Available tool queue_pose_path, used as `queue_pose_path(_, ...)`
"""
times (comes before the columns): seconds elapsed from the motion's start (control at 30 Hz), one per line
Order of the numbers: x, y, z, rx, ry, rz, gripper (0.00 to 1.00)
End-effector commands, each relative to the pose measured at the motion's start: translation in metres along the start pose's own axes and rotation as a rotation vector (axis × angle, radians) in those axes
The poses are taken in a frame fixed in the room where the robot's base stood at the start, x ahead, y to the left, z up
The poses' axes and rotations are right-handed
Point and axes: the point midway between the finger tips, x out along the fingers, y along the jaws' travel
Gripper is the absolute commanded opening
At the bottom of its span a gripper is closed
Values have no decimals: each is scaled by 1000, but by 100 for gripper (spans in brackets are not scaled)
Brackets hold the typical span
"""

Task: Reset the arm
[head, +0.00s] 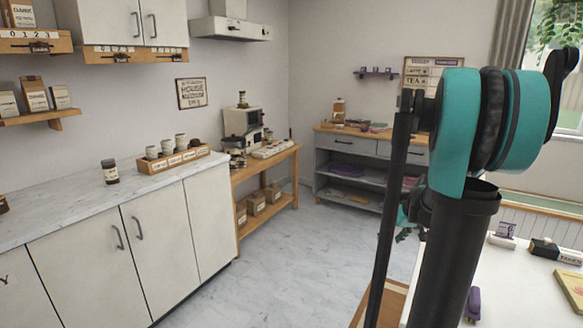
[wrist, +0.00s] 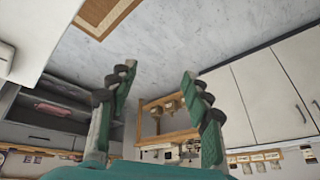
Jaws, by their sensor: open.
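My gripper (wrist: 159,72) shows in the wrist view with its two green and black fingers spread wide apart. It is open, and nothing is between the fingers. The wrist view is upside down, with the floor at the top and the cabinets and shelves hanging below. In the head view, my teal and black arm links and dark column fill the right side. A small teal part shows behind the column, but most of the gripper is hidden there.
A marble counter (head: 60,205) with a jar (head: 110,172) and a wooden box of cups (head: 174,160) runs along the left. A coffee machine (head: 243,125) stands on a wooden table. A white table (head: 520,300) holding small boxes is close at right. The middle floor is clear.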

Motion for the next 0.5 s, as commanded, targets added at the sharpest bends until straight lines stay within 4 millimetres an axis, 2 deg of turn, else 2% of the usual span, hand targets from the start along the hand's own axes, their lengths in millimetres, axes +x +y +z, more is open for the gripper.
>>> queue_pose_path(0.03, -2, -27, 17, -1, -16, 6, 49)
queue_pose_path(0.2, -5, -93, 79, 25, -58, 48, 49)
queue_pose_path(0.33, -7, -130, 132, 43, -74, 85, 49)
queue_pose_path(0.5, -7, -156, 190, 61, -79, 127, 49)
